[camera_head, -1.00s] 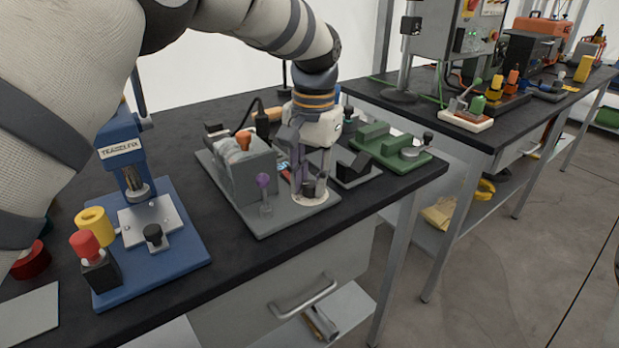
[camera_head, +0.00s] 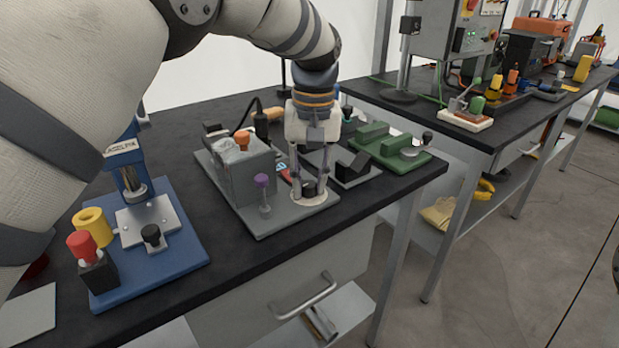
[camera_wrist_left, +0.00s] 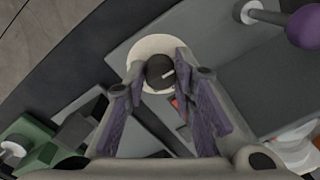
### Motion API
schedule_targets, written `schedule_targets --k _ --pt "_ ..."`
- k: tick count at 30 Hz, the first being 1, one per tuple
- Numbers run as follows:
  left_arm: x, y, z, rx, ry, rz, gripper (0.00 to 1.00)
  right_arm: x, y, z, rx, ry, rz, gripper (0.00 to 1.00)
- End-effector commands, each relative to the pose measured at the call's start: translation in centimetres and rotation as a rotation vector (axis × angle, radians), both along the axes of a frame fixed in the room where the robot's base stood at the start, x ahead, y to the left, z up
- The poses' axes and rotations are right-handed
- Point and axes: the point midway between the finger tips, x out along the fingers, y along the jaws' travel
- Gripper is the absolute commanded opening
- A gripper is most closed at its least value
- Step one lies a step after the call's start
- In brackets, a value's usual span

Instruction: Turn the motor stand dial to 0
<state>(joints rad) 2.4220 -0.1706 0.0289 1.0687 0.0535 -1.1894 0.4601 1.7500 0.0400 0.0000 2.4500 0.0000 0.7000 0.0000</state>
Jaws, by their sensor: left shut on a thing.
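The motor stand (camera_head: 245,172) is a grey block on a grey base plate, with an orange knob on top and a purple-knobbed lever (camera_head: 262,182) in front. Its dial (camera_head: 309,187) is a small black knob on a pale round plate at the base's right front. In the left wrist view the dial (camera_wrist_left: 160,71) shows a white pointer line aimed to the right and slightly up. My left gripper (camera_head: 309,190) points down over the dial and is shut on it, one finger at each side. Scale marks are too small to read. My right gripper is out of view.
A blue press stand (camera_head: 180,262) with red and yellow knobs stands at the left. A green fixture (camera_head: 375,142) and a dark V-shaped block (camera_head: 352,166) stand just right of the dial. The table's front edge is close to the dial. A second bench stands at the right.

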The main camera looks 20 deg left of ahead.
Motion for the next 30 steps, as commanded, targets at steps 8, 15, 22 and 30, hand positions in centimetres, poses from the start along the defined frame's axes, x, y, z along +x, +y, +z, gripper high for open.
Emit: schedule_targets --k 8,15,22,30 --pt "0.0 0.0 -0.1 -0.001 0.002 0.005 0.00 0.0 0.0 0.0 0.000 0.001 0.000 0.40" --pt "0.0 0.0 -0.1 -0.001 0.002 0.004 0.44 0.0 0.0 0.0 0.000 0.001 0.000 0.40" --pt "0.0 0.0 0.0 0.000 0.001 0.004 0.44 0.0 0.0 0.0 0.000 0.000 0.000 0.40" --pt "0.2 -0.2 4.8 -0.001 -0.007 0.004 0.44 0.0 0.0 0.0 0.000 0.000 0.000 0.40"
